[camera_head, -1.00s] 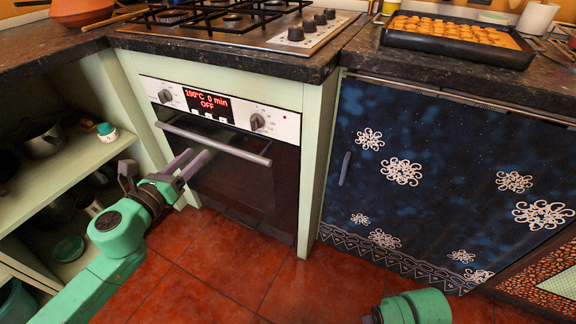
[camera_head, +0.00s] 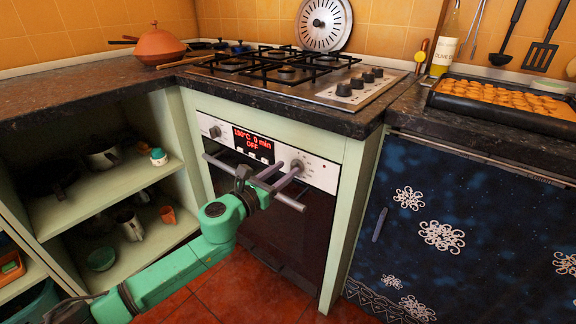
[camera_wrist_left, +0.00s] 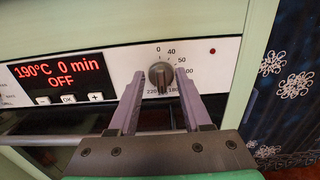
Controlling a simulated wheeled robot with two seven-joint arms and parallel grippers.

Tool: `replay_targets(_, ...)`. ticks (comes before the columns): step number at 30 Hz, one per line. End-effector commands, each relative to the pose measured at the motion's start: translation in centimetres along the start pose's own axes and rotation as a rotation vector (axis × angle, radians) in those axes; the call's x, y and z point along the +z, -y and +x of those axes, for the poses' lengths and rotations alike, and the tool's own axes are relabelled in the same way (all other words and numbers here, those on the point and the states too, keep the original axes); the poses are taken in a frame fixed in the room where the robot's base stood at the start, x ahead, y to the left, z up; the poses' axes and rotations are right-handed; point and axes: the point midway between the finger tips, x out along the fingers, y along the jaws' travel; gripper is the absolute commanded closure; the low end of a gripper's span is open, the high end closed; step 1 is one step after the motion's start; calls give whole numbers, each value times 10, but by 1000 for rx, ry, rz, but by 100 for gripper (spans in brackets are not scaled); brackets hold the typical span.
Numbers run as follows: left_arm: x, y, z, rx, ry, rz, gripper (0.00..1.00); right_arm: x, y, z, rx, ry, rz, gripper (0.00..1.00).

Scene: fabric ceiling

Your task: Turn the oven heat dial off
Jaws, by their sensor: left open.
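The oven heat dial (camera_head: 297,167) is a dark grey knob at the right of the white control panel (camera_head: 322,178). In the left wrist view the dial (camera_wrist_left: 160,74) has numbers around it, including 0, 40, 50 and 180. My left gripper (camera_wrist_left: 160,88) is open, and its two purple-grey fingers are on either side of the dial. They look apart from it; I cannot tell how deep they reach. The red display (camera_wrist_left: 61,73) reads 190°C, 0 min, OFF. My right gripper is out of view.
The oven handle bar (camera_head: 235,174) runs just below the panel, close to my left gripper. A gas hob (camera_head: 290,75) with its own knobs is above. Open shelves (camera_head: 115,192) are to the left, and a snowflake-patterned front (camera_head: 480,225) to the right.

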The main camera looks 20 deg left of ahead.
Motion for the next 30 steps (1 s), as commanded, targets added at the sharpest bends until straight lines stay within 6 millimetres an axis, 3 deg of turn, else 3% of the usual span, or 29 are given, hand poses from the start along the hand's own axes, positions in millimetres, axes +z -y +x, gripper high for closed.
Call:
replay_targets(4, 1, 0, 17, 0, 1, 0, 51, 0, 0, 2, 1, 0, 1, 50)
replay_targets(11, 0, 0, 19, -1, 0, 1, 51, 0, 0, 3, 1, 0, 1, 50)
replay_targets(12, 0, 0, 19, -1, 0, 1, 55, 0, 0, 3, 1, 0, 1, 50)
replay_targets(15, 0, 0, 19, -1, 0, 1, 93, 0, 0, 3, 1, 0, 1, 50)
replay_targets(16, 0, 0, 19, -1, 0, 1, 100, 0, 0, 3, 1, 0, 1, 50)
replay_targets(30, 0, -1, 19, 0, 0, -55, 100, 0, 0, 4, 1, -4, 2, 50)
